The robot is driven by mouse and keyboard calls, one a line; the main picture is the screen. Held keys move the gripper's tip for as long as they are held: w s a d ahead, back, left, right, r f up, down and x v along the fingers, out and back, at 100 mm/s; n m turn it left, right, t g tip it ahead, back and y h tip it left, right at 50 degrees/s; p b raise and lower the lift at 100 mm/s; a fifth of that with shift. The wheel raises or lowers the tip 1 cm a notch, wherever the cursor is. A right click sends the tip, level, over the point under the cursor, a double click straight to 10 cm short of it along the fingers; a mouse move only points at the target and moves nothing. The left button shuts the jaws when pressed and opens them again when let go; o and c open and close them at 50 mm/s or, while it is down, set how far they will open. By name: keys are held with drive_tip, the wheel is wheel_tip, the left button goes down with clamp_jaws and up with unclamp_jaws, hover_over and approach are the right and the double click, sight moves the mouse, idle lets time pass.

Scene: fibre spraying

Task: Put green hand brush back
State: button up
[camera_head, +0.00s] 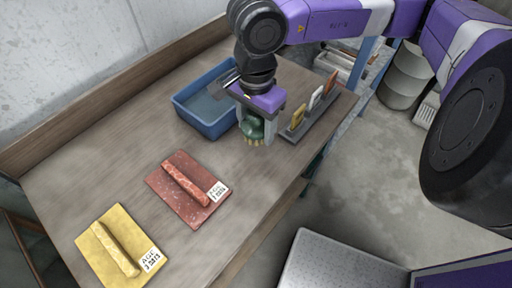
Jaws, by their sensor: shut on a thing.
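My gripper (258,115) is right of the middle of the wooden table, pointing down. It is shut on the green hand brush (255,127), whose pale bristles show below the jaws. I cannot tell whether the bristles touch the table. Most of the brush is hidden by the gripper. Just right of it stands a narrow grey rack (316,122) holding several small upright items, among them a yellow one (298,116), a white one (315,98) and an orange-brown one (330,83).
A blue tray (207,128) with grey contents sits just left of my gripper.

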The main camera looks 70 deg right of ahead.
sight(256, 158)
wheel_tip(256, 158, down, 10)
drive_tip(key=shift+f+p, duration=0.25)
drive_tip(key=shift+p, duration=0.25)
drive_tip(key=shift+f, duration=0.15)
drive_tip(key=o, duration=1.3)
